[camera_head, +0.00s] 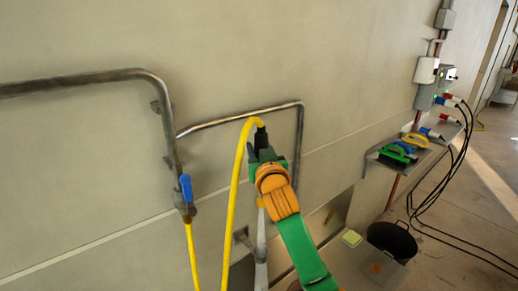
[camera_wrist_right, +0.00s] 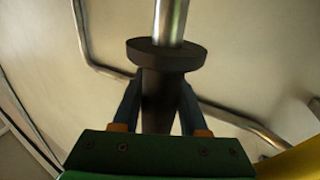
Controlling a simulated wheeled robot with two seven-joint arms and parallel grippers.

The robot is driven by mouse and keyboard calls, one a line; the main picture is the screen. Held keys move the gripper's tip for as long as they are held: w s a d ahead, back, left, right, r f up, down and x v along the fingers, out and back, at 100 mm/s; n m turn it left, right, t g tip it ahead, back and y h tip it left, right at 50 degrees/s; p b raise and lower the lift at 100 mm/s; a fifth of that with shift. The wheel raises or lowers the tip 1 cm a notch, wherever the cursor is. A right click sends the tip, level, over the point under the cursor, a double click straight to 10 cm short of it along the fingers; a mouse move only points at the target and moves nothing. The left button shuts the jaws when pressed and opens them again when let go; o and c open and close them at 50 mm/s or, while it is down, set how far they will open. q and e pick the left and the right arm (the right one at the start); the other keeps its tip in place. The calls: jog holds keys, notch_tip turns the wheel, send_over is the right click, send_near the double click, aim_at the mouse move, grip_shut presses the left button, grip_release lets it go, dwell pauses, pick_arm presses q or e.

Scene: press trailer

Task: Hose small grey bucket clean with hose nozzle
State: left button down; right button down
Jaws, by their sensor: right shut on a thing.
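My right gripper (camera_head: 262,148) is shut on the dark hose nozzle (camera_head: 261,135), high in front of the wall. The yellow hose (camera_head: 236,185) joins the nozzle's top and hangs down to its left. In the right wrist view, the fingers (camera_wrist_right: 158,100) clasp the nozzle's dark grip, below a round black collar (camera_wrist_right: 165,55) and a shiny metal tube (camera_wrist_right: 171,18). A dark bucket (camera_head: 393,240) stands low at the right, apart from the gripper; I cannot tell whether it is the small grey one. My left gripper is out of view.
A pipe with a blue valve handle (camera_head: 186,188) runs along the wall at left. A bent metal rail (camera_head: 300,135) is behind the gripper. A wall shelf (camera_head: 380,160) holds brushes. Black cables (camera_head: 430,215) hang at right.

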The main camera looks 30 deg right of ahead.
jog(key=shift+r+p, duration=0.3)
jog(key=shift+r, duration=0.35)
jog(key=shift+f, duration=0.1)
jog(key=shift+s, duration=0.1)
jog(key=shift+s, duration=0.4)
jog(key=s+p, duration=0.1)
jog(key=s, duration=0.8)
jog(key=shift+d+p, duration=0.4)
